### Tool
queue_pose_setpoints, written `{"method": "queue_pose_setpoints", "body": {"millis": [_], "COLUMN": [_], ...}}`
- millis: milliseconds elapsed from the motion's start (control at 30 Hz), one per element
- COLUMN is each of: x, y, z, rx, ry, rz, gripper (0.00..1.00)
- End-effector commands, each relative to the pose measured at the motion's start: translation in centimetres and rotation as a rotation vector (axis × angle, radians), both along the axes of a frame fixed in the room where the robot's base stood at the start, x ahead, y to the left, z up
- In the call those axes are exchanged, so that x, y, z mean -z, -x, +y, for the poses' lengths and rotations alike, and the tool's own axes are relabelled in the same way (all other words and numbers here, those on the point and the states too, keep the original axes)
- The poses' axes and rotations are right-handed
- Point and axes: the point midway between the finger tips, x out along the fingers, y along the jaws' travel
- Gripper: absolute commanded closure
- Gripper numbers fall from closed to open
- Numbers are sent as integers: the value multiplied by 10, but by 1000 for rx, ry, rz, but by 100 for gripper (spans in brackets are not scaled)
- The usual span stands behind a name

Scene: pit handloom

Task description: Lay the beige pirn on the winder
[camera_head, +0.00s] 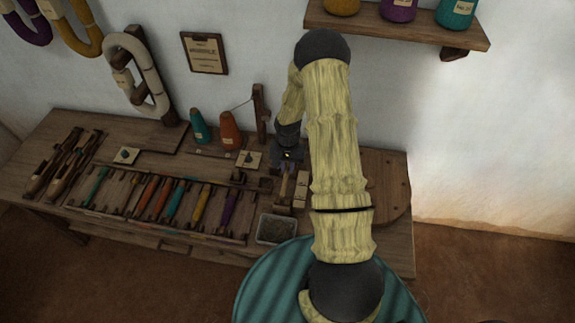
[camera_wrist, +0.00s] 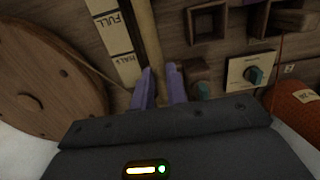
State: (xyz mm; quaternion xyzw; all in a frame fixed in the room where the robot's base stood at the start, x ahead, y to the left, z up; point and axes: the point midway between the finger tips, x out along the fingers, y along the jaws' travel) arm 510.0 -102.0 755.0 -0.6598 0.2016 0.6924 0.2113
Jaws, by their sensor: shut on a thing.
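My gripper (camera_head: 286,168) is over the right part of the bench, pointing down. In the wrist view its two purple fingers (camera_wrist: 160,78) are shut on the beige pirn (camera_wrist: 146,32), a slim pale rod that runs up and away from the fingertips. The pirn (camera_head: 284,184) also shows below the gripper in the head view. The winder's large wooden wheel (camera_wrist: 40,85) stands to the left in the wrist view; in the head view the wheel (camera_head: 392,190) is partly behind my arm. I cannot tell whether the pirn touches the winder.
A card marked FULL and HALF (camera_wrist: 113,40) lies beside the pirn. A rack (camera_head: 150,215) of several coloured pirns is at the left, with a grey bin (camera_head: 274,230) in front. Orange (camera_head: 230,130) and teal (camera_head: 199,126) cones stand at the back near an upright post (camera_head: 260,112).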

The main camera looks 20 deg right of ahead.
Motion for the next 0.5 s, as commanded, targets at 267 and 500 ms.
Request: {"method": "queue_pose_setpoints", "body": {"millis": [267, 500], "x": [26, 37], "y": [0, 0], "z": [0, 0], "rx": [0, 1], "ry": [1, 1], "rz": [1, -1], "gripper": [100, 100]}}
